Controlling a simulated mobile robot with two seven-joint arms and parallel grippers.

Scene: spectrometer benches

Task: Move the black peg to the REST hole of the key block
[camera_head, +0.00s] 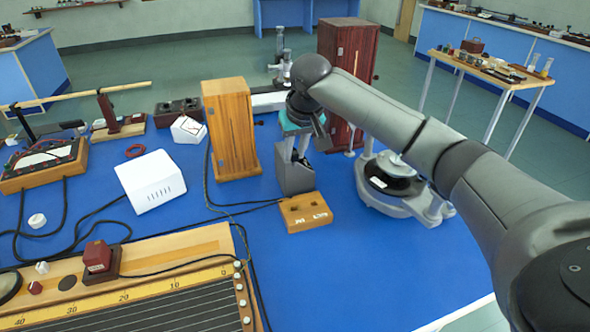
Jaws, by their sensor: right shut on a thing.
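The key block (307,214) is a small light-wood block with dark markings on the blue bench, near the middle of the view. The markings are too small to read surely. My right gripper (295,158) points down behind and above the key block, over a grey box-like part (296,178). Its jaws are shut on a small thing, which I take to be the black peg. The peg itself does not show clearly between the fingers. My left gripper is out of view.
A tall wooden box (231,130) stands left of my right gripper, and a dark red cabinet (347,75) behind it. A round grey instrument base (392,185) is to the right. A white box (151,181) stands left. The blue bench (345,270) is clear in front.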

